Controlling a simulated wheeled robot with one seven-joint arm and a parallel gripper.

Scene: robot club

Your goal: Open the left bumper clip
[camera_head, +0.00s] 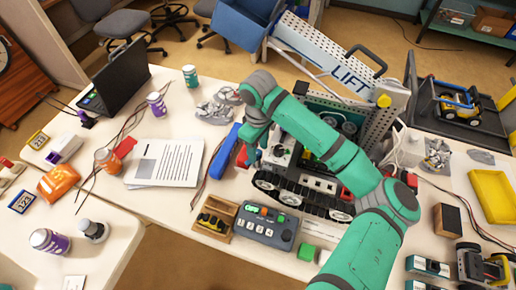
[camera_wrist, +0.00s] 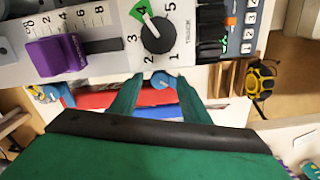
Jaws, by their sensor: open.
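The tracked robot (camera_head: 300,185) stands on the table in the head view. A long blue bumper (camera_head: 224,152) lies along its left side, with a red part (camera_head: 242,160) beside it. In the wrist view, a red strip (camera_wrist: 92,99) runs behind my fingers, and a round blue knob (camera_wrist: 161,80) shows between them. I cannot tell whether this knob is the left bumper clip. My gripper (camera_wrist: 155,92) is open, with its two green fingers apart and nothing held between them. In the head view my gripper (camera_head: 251,153) is at the robot's left side, partly hidden by my arm.
A dial (camera_wrist: 158,32) and a purple slider (camera_wrist: 57,53) sit close to my fingertips. A keypad box (camera_head: 265,227) and a wooden tray (camera_head: 215,219) stand in front of the robot. Papers (camera_head: 165,162) lie left. The LIFT ramp (camera_head: 330,55) stands behind.

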